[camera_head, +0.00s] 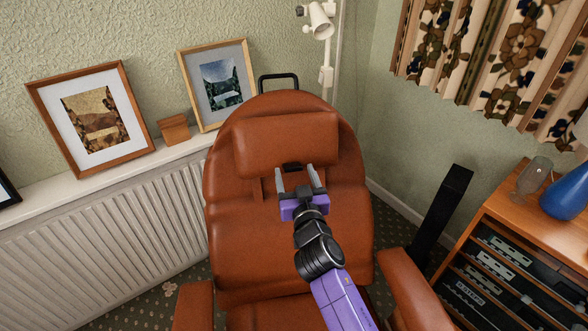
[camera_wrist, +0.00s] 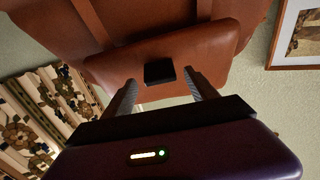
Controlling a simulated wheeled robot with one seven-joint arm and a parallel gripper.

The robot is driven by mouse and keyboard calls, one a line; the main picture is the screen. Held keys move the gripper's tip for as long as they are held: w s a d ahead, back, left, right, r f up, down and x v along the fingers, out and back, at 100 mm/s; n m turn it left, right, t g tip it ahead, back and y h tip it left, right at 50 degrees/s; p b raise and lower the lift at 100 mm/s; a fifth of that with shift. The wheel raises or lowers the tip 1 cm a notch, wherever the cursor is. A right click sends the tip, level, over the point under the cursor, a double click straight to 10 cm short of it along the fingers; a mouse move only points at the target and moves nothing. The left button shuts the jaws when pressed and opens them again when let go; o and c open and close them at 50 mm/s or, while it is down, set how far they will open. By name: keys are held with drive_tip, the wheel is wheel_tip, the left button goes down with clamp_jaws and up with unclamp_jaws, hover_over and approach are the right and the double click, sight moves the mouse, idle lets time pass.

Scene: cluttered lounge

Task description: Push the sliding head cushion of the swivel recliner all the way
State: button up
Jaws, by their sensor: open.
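The swivel recliner (camera_head: 290,235) is brown leather and faces me in the middle of the head view. Its head cushion (camera_head: 285,140) is a padded block on the upper backrest, with straps running down below it. My gripper (camera_head: 299,178) is open and empty, with its fingers pointing up at the cushion's lower edge. In the wrist view the head cushion (camera_wrist: 205,50) lies beyond the fingertips of my gripper (camera_wrist: 160,95). A small dark block (camera_wrist: 159,71) shows at the cushion's edge between the fingers. I cannot tell whether the fingers touch the cushion.
A radiator (camera_head: 110,240) and a shelf with framed pictures (camera_head: 95,118) stand at the left. A wooden cabinet (camera_head: 500,215) with a blue vase (camera_head: 566,197) is at the right. A tall black speaker (camera_head: 440,212) stands beside it. A white lamp (camera_head: 320,20) is behind the recliner.

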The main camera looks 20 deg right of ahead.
drive_tip(key=shift+w+d, duration=0.1)
drive_tip(key=shift+w, duration=0.8)
drive_tip(key=shift+c, duration=0.2)
drive_tip(key=c, duration=1.3)
drive_tip(key=s+f+b, duration=0.1)
drive_tip(key=f+b, duration=0.1)
drive_tip(key=b, duration=0.1)
drive_tip(key=s+f+b, duration=0.1)
drive_tip(key=f+b, duration=0.2)
drive_tip(key=s+f+b, duration=0.1)
drive_tip(key=f+b, duration=0.2)
drive_tip(key=shift+s+a+f, duration=0.1)
drive_tip(key=shift+s+a, duration=0.05)
drive_tip(key=shift+a, duration=0.1)
drive_tip(key=o, duration=1.3)
drive_tip(key=shift+o, duration=0.2)
